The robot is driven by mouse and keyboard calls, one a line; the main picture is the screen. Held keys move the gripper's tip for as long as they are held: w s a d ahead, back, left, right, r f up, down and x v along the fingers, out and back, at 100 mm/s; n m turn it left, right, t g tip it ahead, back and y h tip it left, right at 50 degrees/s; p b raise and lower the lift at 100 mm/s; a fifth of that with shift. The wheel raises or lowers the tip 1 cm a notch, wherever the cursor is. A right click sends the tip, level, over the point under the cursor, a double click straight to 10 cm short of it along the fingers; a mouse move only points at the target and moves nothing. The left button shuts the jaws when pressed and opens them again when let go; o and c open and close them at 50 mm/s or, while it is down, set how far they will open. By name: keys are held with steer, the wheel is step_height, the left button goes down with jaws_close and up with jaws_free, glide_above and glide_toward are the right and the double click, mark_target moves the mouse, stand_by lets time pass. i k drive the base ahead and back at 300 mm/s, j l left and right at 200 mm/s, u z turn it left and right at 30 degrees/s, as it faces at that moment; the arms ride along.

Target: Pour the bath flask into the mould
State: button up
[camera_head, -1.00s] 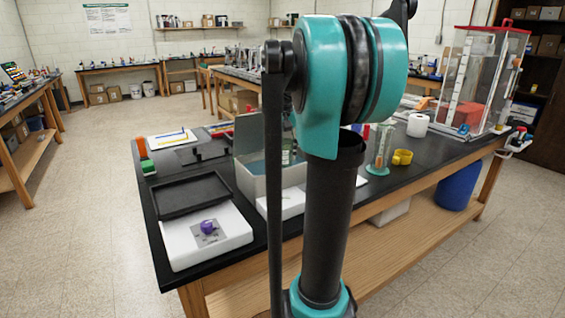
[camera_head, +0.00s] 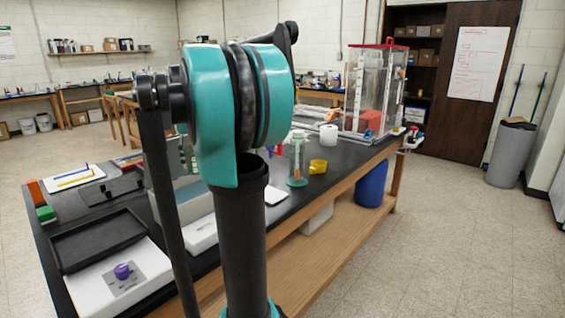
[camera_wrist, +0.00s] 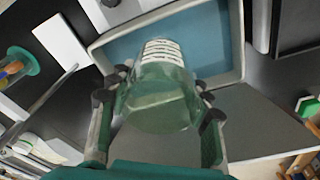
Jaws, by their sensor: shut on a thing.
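In the wrist view, my gripper (camera_wrist: 158,108) is shut on the bath flask (camera_wrist: 158,85), a clear greenish vessel with white marks. The flask is between the two fingers, in front of the bath (camera_wrist: 236,72), an open pale box with a blue inside. Its height above the bath cannot be told. A shallow black tray (camera_head: 98,240) lies left of the bath. I cannot tell whether it is the mould.
A glass cylinder (camera_head: 297,160) and yellow cup (camera_head: 318,166) stand right of my arm. A tall clear tank (camera_head: 375,95) is at the far end.

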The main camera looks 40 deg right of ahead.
mark_target(317, 166)
steer(key=k+l, duration=0.15)
steer(key=l, duration=0.15)
steer(key=k+l, duration=0.35)
steer(key=l, duration=0.2)
steer(key=l+z, duration=0.1)
steer(key=l, duration=0.65)
steer(key=i+l+z, duration=0.1)
steer(key=l, duration=0.65)
steer(key=i+l, duration=0.15)
steer(key=l, duration=0.15)
steer(key=i+l, duration=0.1)
steer(key=l, duration=0.2)
steer(key=i+l, duration=0.15)
steer(key=l, duration=0.15)
